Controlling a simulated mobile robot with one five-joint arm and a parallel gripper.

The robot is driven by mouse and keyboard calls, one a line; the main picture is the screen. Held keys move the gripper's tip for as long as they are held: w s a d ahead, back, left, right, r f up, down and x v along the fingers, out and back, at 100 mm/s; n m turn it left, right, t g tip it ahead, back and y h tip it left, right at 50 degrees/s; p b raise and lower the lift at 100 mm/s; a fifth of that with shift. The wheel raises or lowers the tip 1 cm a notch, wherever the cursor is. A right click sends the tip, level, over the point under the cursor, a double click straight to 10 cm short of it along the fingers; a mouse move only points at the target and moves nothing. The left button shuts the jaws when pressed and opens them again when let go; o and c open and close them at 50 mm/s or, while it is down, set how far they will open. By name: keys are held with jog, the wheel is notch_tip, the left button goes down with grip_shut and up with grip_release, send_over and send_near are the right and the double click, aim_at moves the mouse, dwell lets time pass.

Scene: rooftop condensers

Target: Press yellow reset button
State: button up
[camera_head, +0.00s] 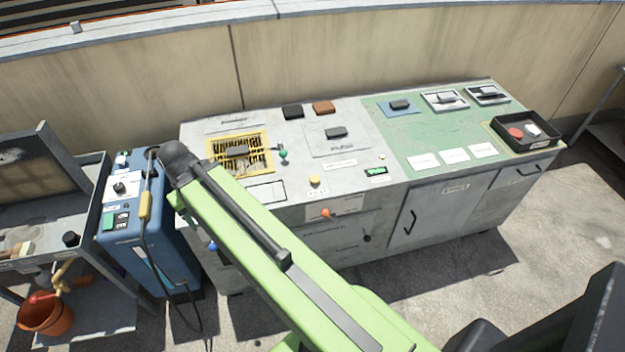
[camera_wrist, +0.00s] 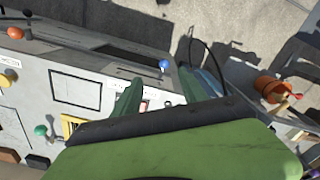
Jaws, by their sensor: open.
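A small yellow button (camera_head: 314,180) sits near the front edge of the grey worktop, above a small label. In the wrist view, the yellow button (camera_wrist: 6,80) shows at the far left edge, well away from my fingers. My gripper (camera_wrist: 160,92) has its two green fingers apart, with nothing held between them. It is over the left end of the bench, left of the button in the head view, where my arm mostly hides it.
An orange knob (camera_head: 325,214) is on the bench front just below the button. A green knob (camera_head: 283,153) stands behind it, beside a yellow grille (camera_head: 214,148). A blue cabinet (camera_head: 150,250) with a cable stands at the left. A black tray (camera_head: 545,143) is at the right end.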

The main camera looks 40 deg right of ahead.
dwell(0.3)
grip_shut()
dwell(1.6)
